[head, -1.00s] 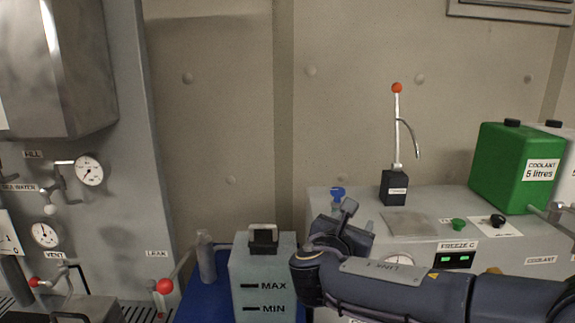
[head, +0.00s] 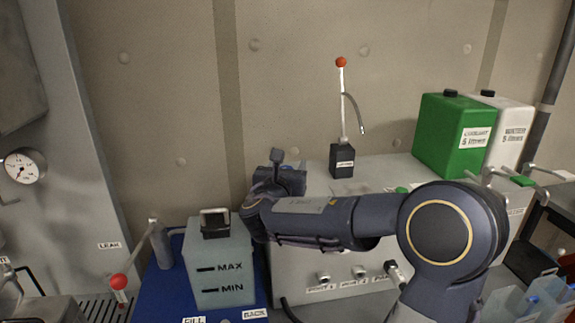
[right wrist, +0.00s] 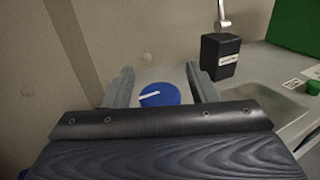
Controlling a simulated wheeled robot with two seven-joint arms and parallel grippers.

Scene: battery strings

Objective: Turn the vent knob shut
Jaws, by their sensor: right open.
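A round blue knob (right wrist: 160,95) with a white line across its top shows in the right wrist view. The line runs slightly tilted, nearly left to right. No label on the knob can be read. My right gripper (right wrist: 160,70) is open, with one finger on each side of the knob and gaps between; I cannot tell the exact height difference. In the head view the right gripper (head: 281,176) is at the left end of the grey cabinet top and hides the knob. My left gripper is not in view.
A black box (head: 342,161) with an upright orange-tipped lever stands on the cabinet top (head: 385,168). Green (head: 455,135) and white (head: 507,130) canisters stand behind at right. A MAX/MIN tank (head: 222,262) stands left of the gripper, on a blue base.

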